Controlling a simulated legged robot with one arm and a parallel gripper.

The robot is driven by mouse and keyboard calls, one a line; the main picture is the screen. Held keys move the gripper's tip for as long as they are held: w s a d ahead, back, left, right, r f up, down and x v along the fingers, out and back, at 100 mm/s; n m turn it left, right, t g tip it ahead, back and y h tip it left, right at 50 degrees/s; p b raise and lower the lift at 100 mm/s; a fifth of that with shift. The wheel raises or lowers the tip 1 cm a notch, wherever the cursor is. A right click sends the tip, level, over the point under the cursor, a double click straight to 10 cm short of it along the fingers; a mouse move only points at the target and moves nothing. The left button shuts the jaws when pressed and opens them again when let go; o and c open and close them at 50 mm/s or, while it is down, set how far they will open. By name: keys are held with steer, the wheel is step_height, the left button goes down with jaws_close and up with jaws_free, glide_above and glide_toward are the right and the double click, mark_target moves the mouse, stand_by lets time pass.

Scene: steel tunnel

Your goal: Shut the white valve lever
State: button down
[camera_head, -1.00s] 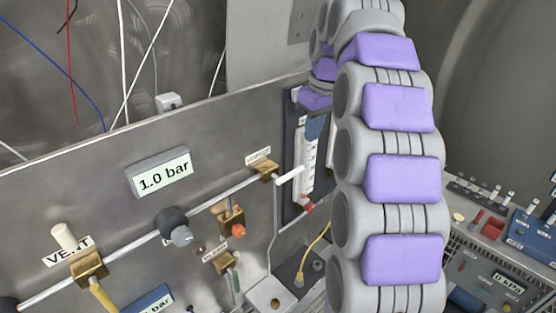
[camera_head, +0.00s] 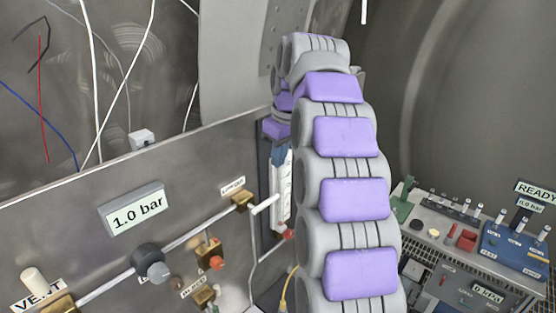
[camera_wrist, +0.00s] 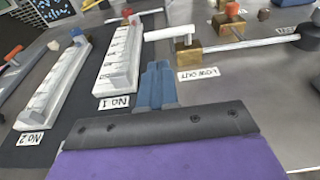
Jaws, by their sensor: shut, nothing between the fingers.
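A white lever (camera_head: 265,204) sits on a brass valve (camera_head: 242,201) beside a small label at the right end of the panel's pipe. In the wrist view the white lever (camera_wrist: 169,33) sticks out sideways from its brass valve (camera_wrist: 188,52), and the label reads LOW OUT. Another white lever (camera_head: 34,281) stands at the VENT label at lower left. My gripper (camera_wrist: 157,80) has blue fingers shut together, with nothing between them. It points past the No.1 flowmeter, below and left of the LOW OUT lever in the wrist view, apparently apart from it. My arm hides part of the head view.
The No.1 flowmeter (camera_wrist: 119,60) and the No.2 flowmeter (camera_wrist: 55,85) stand close to my gripper. A pressure display (camera_head: 136,211) reads 1.0 bar. A black knob (camera_head: 147,258) is on the pipe. A bench with a blue box (camera_head: 515,245) is at right.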

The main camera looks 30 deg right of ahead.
mark_target(270, 199)
steer(key=f, duration=0.4)
steer(key=w+f, duration=0.1)
steer(key=f, duration=0.3)
steer(key=w+f, duration=0.1)
steer(key=f, duration=0.3)
steer(key=shift+a, duration=0.4)
steer(key=shift+w, duration=0.1)
steer(key=shift+a, duration=0.1)
